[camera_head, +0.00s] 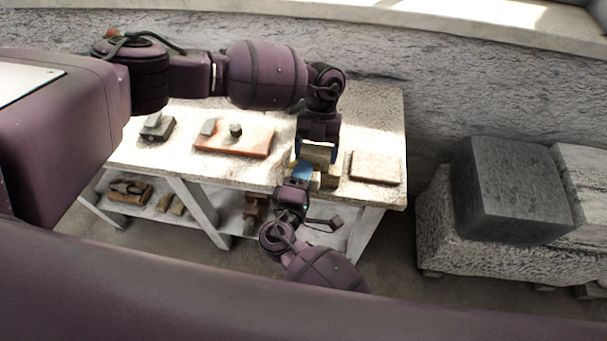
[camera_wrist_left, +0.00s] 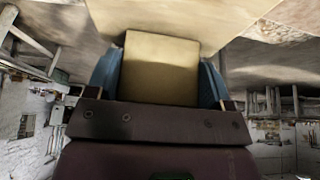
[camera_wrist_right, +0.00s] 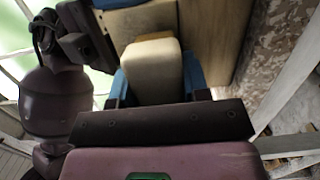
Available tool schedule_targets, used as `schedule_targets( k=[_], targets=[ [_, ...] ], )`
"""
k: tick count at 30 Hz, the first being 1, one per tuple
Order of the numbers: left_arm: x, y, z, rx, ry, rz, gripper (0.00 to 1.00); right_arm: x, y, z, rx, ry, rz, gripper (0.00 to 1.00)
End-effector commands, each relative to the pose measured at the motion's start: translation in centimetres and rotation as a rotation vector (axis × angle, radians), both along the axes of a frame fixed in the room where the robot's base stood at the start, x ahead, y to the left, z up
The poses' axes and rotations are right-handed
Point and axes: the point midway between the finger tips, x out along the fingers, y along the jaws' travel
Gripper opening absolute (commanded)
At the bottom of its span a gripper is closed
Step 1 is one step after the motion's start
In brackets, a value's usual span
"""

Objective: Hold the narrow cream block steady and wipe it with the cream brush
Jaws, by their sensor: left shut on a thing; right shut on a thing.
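My left gripper (camera_head: 318,153) reaches down over the right part of the table. In the left wrist view its blue fingers are shut on a squared, yellowish cream piece (camera_wrist_left: 160,70), apparently the narrow cream block. My right gripper (camera_head: 302,174) comes from the near side, close to the left one. In the right wrist view its blue fingers are shut on a paler cream piece with a rounded end (camera_wrist_right: 152,72), apparently the cream brush. A blue finger of the other gripper shows at the top of that view. Whether block and brush touch is hidden.
A wider tan surface (camera_wrist_right: 215,35) lies beside the held pieces. On the white table (camera_head: 275,185), a flat pinkish slab (camera_head: 375,167) lies right of the grippers. A reddish board (camera_head: 235,143) with dark pieces and a grey block (camera_head: 156,128) lie left.

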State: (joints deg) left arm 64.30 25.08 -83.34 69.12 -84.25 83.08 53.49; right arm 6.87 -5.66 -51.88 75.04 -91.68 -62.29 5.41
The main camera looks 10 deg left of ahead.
Motion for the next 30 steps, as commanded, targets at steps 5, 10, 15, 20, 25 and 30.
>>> schedule_targets(
  k=[5,10,15,20,25,30],
  targets=[
    [0.0,0.0,0.1,0.000,-0.001,-0.001,0.54,1.1,1.4,2.0,0.038,-0.018,-0.005,0.05],
    [0.0,0.0,0.1,0.000,0.000,0.000,0.54,1.1,1.4,2.0,0.038,-0.018,-0.004,0.05],
    [0.0,0.0,0.1,0.000,0.000,0.000,0.54,1.1,1.2,2.0,0.038,-0.018,-0.005,0.05],
    [0.0,0.0,0.0,0.000,0.001,0.000,0.54,1.1,0.3,2.0,0.038,-0.019,-0.006,0.05],
    [-0.1,0.0,0.0,0.001,0.003,0.000,0.54,1.2,-0.6,2.3,0.039,-0.025,-0.007,0.00],
    [-0.3,0.0,-0.1,0.001,0.007,-0.002,0.54,1.2,-1.0,2.2,0.037,-0.024,-0.006,0.00]
  ],
)
